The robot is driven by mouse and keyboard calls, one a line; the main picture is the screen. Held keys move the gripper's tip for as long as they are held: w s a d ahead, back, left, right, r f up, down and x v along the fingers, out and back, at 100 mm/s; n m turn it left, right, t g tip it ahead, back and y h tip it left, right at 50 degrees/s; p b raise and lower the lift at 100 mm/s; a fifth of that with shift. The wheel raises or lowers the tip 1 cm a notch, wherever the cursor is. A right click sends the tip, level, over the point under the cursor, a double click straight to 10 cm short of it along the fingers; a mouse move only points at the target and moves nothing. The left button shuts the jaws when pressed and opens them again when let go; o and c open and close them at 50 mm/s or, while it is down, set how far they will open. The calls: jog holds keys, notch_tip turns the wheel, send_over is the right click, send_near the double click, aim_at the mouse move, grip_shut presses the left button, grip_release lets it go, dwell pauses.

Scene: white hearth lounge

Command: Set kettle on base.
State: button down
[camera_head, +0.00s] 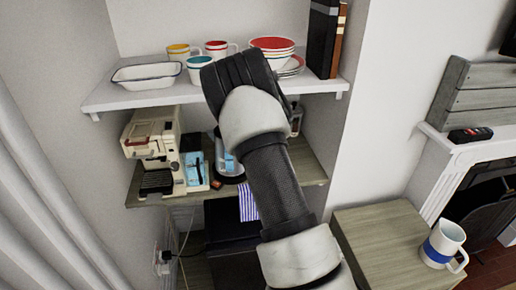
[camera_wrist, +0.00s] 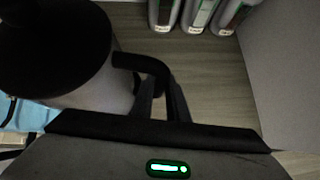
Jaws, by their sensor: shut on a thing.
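The kettle shows in the wrist view with its round black lid (camera_wrist: 50,50), pale body and black handle (camera_wrist: 150,64). The dark fingers of my gripper (camera_wrist: 163,98) are shut on that handle. In the head view my arm hides the gripper and most of the kettle (camera_head: 222,152); a bluish-clear part of the kettle shows left of the arm on the middle shelf (camera_head: 308,165). A dark rim, perhaps the base (camera_head: 233,179), shows just under it. I cannot tell whether the kettle rests on it or hangs just above.
A cream coffee machine (camera_head: 152,148) and a blue packet (camera_head: 196,172) stand left of the kettle. Several bottles (camera_wrist: 197,14) stand behind it. The upper shelf (camera_head: 125,96) holds a white dish, mugs and bowls close to my arm. A mug (camera_head: 443,245) sits on a cabinet (camera_head: 385,250) at right.

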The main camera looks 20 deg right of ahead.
jog(key=shift+w+f+b, duration=0.1)
jog(key=shift+f+b, duration=0.35)
jog(key=shift+b, duration=0.2)
jog(key=c, duration=2)
grip_release()
jog(key=shift+s+f, duration=0.25)
jog(key=shift+f, duration=0.1)
jog(key=v, duration=1.1)
jog(key=shift+r+b, duration=0.2)
jog(key=shift+b, duration=0.1)
jog(key=shift+w, duration=0.1)
